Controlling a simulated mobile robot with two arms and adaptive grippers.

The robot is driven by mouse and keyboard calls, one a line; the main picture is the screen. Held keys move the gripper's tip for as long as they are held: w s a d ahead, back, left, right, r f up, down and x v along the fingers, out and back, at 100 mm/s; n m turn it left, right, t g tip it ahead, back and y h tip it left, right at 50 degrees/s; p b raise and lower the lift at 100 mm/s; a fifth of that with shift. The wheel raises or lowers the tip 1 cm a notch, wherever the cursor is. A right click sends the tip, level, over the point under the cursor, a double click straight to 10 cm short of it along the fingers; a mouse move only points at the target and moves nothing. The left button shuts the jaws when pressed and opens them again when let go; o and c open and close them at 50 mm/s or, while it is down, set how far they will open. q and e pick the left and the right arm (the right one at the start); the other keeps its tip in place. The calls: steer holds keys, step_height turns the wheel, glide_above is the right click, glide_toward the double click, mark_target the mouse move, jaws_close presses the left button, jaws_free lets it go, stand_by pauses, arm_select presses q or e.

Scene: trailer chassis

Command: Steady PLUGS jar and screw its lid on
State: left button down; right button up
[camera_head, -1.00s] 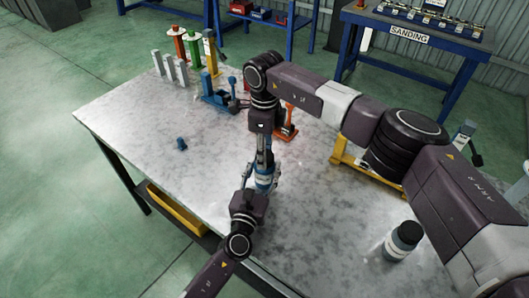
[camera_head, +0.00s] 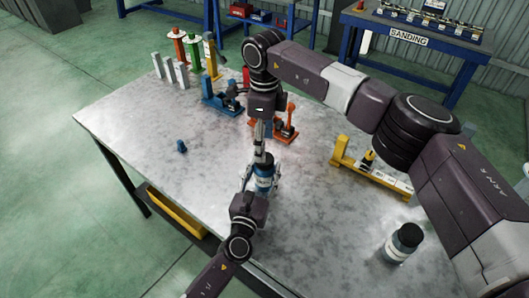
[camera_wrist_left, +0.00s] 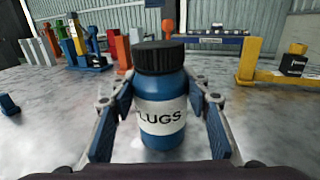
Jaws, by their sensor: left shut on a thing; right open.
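The blue PLUGS jar (camera_head: 264,182) stands upright on the grey table (camera_head: 200,190). It also shows in the left wrist view (camera_wrist_left: 162,120), its white label facing me. A black ribbed lid (camera_wrist_left: 159,57) sits level on its mouth; I cannot tell how tight it is. My left gripper (camera_wrist_left: 163,112) is shut on the jar's body, one finger on each side. My right gripper (camera_head: 260,152) is open, pointing down close to the lid in the head view. It does not show in the left wrist view, so it appears clear of the lid.
Another dark-lidded jar (camera_head: 403,242) stands at the table's right front. Blue (camera_head: 221,98), orange (camera_head: 287,122) and yellow (camera_head: 352,168) clamps stand behind and to the right. A small blue part (camera_head: 182,146) lies left. The table's left middle is mostly clear.

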step_height(320, 180, up, 7)
steer(key=shift+f, duration=0.15)
arm_select(q)
steer(key=c, duration=1)
jaws_free()
steer(key=v, duration=1.2)
